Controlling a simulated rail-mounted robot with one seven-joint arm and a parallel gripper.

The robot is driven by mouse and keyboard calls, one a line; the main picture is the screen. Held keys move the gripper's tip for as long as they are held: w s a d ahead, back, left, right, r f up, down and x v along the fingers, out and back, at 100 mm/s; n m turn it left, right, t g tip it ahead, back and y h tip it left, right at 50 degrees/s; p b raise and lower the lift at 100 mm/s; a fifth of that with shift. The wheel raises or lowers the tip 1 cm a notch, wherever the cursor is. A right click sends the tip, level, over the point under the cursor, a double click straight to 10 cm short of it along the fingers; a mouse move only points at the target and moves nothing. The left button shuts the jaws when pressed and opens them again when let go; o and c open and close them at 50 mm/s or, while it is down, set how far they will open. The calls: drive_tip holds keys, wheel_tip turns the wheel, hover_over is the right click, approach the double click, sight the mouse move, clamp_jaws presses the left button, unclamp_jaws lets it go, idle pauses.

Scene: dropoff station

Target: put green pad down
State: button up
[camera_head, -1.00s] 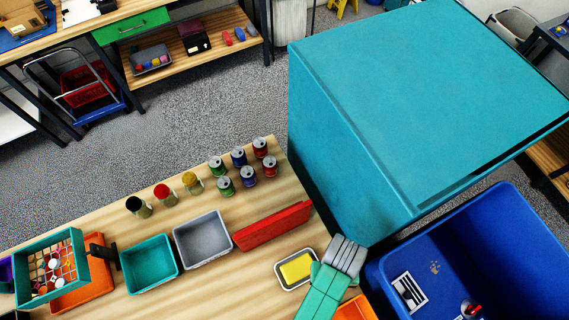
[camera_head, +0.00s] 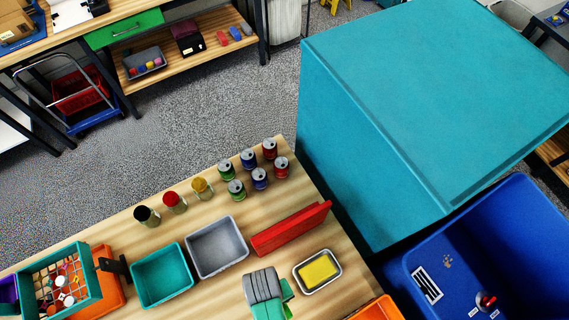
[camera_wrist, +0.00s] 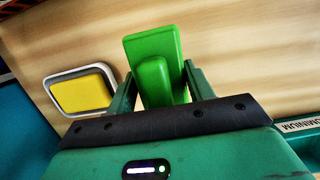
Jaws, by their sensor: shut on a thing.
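My gripper (camera_wrist: 160,84) is shut on the green pad (camera_wrist: 150,50) in the wrist view, with one finger on each side of it. The pad is a bright green block with a raised grip. It is over bare wooden tabletop; I cannot tell whether it touches the wood. In the head view my arm's grey and green end (camera_head: 264,288) hides the fingers and the pad. A yellow pad (camera_head: 319,270) lies in a small metal tray (camera_head: 304,287) just right of my arm. It also shows left of my gripper in the wrist view (camera_wrist: 80,92).
A red block (camera_head: 290,230), a grey bin (camera_head: 217,262) and a teal bin (camera_head: 163,290) stand on the table (camera_head: 320,215) behind and left of my arm. Several cans stand farther back. A large teal box (camera_head: 440,90) and a blue bin (camera_head: 520,220) are at the right.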

drive_tip(key=a, duration=0.3)
drive_tip(key=shift+a+f, duration=0.2)
drive_tip(key=shift+a, duration=0.75)
drive_tip(key=x, duration=0.3)
drive_tip(key=shift+w+f, duration=0.15)
drive_tip(key=shift+w, duration=0.1)
drive_tip(key=shift+a+f, duration=0.1)
drive_tip(key=shift+f, duration=0.1)
drive_tip(key=shift+f, duration=0.65)
drive_tip(key=o, duration=1)
drive_tip(key=shift+c, duration=0.2)
drive_tip(key=o, duration=0.3)
drive_tip(key=shift+s+a, duration=0.1)
drive_tip(key=shift+s, duration=0.05)
drive_tip(key=shift+f, duration=0.1)
